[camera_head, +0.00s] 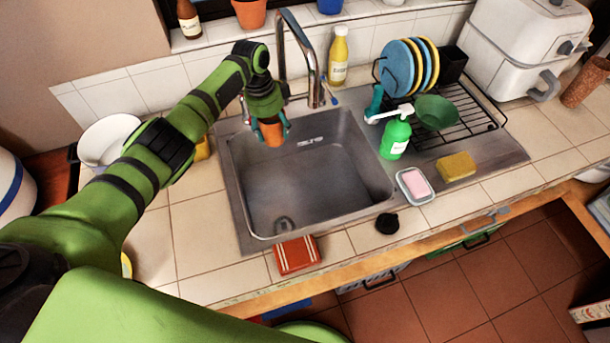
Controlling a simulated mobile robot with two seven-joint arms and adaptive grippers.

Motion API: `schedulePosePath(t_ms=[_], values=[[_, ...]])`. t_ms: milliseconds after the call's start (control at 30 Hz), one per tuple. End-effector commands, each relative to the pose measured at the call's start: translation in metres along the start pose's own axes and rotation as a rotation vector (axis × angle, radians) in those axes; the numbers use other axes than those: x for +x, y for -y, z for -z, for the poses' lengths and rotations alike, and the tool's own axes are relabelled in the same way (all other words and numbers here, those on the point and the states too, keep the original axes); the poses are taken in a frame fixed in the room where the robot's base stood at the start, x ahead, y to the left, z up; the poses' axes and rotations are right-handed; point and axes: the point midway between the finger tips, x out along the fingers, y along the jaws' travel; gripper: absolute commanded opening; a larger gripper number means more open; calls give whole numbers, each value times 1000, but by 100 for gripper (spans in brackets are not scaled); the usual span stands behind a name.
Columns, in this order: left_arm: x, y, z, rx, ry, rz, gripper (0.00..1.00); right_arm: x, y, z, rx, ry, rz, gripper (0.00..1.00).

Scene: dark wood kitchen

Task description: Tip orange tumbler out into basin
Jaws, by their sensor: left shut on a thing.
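The orange tumbler (272,134) is in my left gripper (268,124), near the back left of the basin. My left gripper is shut on it, with its fingers on either side. The tumbler looks roughly upright; its rim and inside are hidden by the gripper. The steel basin (372,165) lies below and to the right, and its visible floor looks empty apart from the drain. My right gripper is not in view.
The tap (312,75) rises just right of my left gripper. A green soap bottle (395,138), a pink soap dish (414,186), a sponge (456,166) and a dish rack (470,112) stand right of the basin. A red cloth (296,254) lies in front.

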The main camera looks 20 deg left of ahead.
Motion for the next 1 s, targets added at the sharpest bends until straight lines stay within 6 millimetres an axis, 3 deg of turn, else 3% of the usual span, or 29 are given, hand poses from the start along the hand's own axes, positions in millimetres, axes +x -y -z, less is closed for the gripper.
schedulePosePath(t_ms=[467,1000], values=[[8,-2,0,7,27,25,29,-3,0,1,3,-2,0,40],[63,-16,4,42,211,262,29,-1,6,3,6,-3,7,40]])
